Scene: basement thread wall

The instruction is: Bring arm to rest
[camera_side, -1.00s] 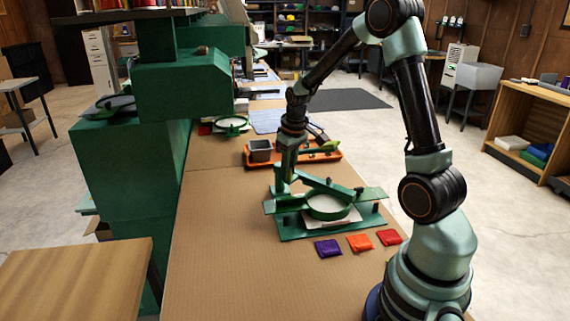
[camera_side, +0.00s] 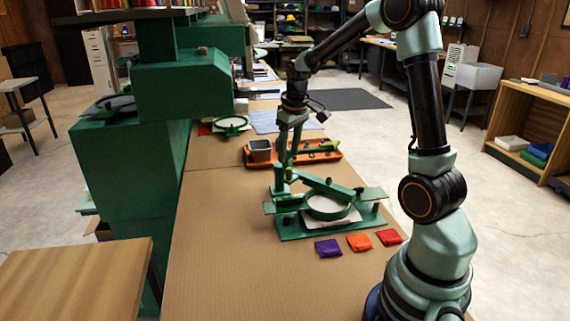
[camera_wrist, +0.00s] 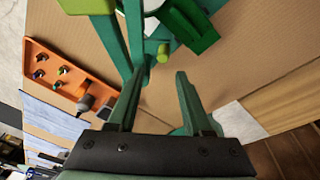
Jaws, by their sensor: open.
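My gripper (camera_side: 287,158) hangs above the far left corner of the green hoop fixture (camera_side: 290,229). In the wrist view my gripper (camera_wrist: 157,88) has its two green fingers apart, with nothing held between them. Parts of the green fixture (camera_wrist: 135,35) show beyond the fingertips there. The round green hoop (camera_side: 328,207) sits on the fixture over a white cloth (camera_side: 345,218). In the side view I cannot tell the exact gap between the fingers and the fixture.
An orange tool tray (camera_side: 325,157) with a grey cup (camera_side: 260,150) lies behind the fixture. Purple (camera_side: 328,248), orange (camera_side: 360,243) and red (camera_side: 391,237) packets lie in front. A large green machine (camera_side: 130,170) stands left. The table's (camera_side: 215,250) left front is clear.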

